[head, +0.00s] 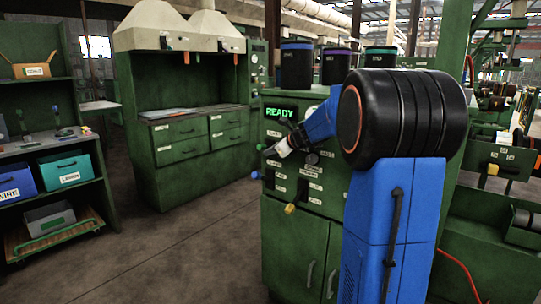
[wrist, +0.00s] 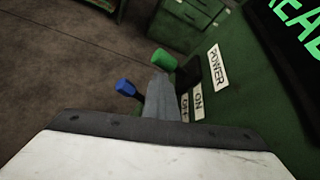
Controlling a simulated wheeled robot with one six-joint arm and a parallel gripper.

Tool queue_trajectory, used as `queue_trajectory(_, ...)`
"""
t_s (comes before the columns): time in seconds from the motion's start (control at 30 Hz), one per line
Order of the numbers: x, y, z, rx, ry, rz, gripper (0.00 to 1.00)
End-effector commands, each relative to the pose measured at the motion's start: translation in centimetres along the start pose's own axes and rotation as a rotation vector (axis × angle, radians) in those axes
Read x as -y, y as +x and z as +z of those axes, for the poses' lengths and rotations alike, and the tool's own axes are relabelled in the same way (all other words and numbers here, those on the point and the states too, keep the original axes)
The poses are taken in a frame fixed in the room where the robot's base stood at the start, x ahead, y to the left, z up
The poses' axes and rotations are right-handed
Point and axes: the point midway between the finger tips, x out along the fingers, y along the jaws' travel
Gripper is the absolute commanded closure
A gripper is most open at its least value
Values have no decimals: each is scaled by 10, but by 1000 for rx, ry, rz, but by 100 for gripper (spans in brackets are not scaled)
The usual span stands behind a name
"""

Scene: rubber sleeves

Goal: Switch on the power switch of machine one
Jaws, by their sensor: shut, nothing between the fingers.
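Machine one appears to be the green cabinet (head: 283,245) in front of me in the head view, though no machine number is readable. Its lit display (head: 278,112) reads READY. In the wrist view the POWER label (wrist: 216,67) sits beside a lever with a green knob (wrist: 163,60), and an ON label (wrist: 197,102) is nearer. A label beside ON is partly hidden by my fingers. My gripper (wrist: 160,82) is shut and empty, its tips close to the green knob; I cannot tell whether they touch. In the head view my gripper (head: 270,151) is at the panel's left side.
A blue-knobbed lever (wrist: 127,89) is left of my fingers in the wrist view. A yellow knob (head: 290,208) sits lower on the panel. Three dark canisters (head: 296,66) stand on top. Shelves with bins (head: 65,170) are at left; the floor between is clear.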

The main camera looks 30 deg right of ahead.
Motion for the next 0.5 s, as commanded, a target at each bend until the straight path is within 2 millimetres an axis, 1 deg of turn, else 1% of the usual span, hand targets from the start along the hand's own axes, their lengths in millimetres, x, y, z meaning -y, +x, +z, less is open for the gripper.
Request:
queue_trajectory(0.3,0,0,0,0,0,0,100)
queue_trajectory(0.5,3,-3,6,1,-1,0,100)
